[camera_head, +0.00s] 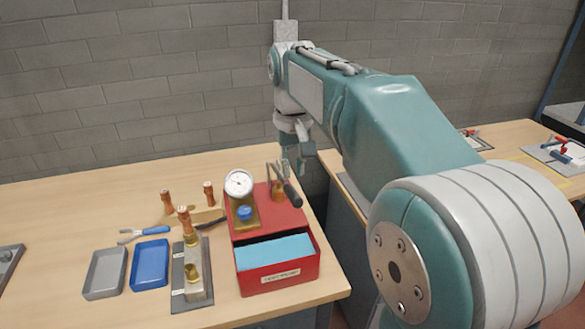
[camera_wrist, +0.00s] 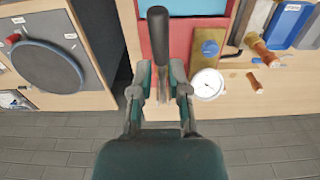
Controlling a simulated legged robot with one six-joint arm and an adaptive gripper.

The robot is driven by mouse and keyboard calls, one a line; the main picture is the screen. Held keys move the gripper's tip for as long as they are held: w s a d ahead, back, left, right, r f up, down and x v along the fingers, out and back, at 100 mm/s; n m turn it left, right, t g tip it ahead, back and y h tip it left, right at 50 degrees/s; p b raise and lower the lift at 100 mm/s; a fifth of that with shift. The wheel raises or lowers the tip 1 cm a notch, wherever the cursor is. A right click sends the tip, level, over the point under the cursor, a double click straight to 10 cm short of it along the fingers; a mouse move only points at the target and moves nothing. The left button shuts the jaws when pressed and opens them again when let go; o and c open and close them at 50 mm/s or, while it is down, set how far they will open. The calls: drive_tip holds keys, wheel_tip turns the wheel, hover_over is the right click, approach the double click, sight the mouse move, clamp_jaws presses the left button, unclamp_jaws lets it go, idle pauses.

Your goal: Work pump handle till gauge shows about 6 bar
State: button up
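The red pump box (camera_head: 297,222) stands on the wooden bench. Its round white gauge (camera_head: 238,184) faces me; the needle is too small to read. The gauge also shows in the wrist view (camera_wrist: 208,83). The pump handle, a lever with a black grip (camera_head: 292,194), slants up at the box's back right. In the wrist view the handle's black grip (camera_wrist: 158,32) points away from me. My gripper (camera_head: 293,158) is just behind and above the handle. In the wrist view my gripper (camera_wrist: 164,68) is open, its fingers on either side of the handle; contact cannot be told.
Light-blue liquid fills the box's front tray (camera_head: 273,251). A blue knob (camera_head: 244,214) sits below the gauge. Left are a copper-pipe fixture (camera_head: 191,272), a blue tray (camera_head: 150,264), a grey tray (camera_head: 105,273) and pliers (camera_head: 143,233). A brick wall stands behind; a second bench is right.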

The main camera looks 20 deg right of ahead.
sight(293, 192)
drive_tip(key=shift+f, duration=0.15)
idle(0.4)
drive_tip(key=shift+f, duration=6)
drive_tip(key=shift+r, duration=6.2)
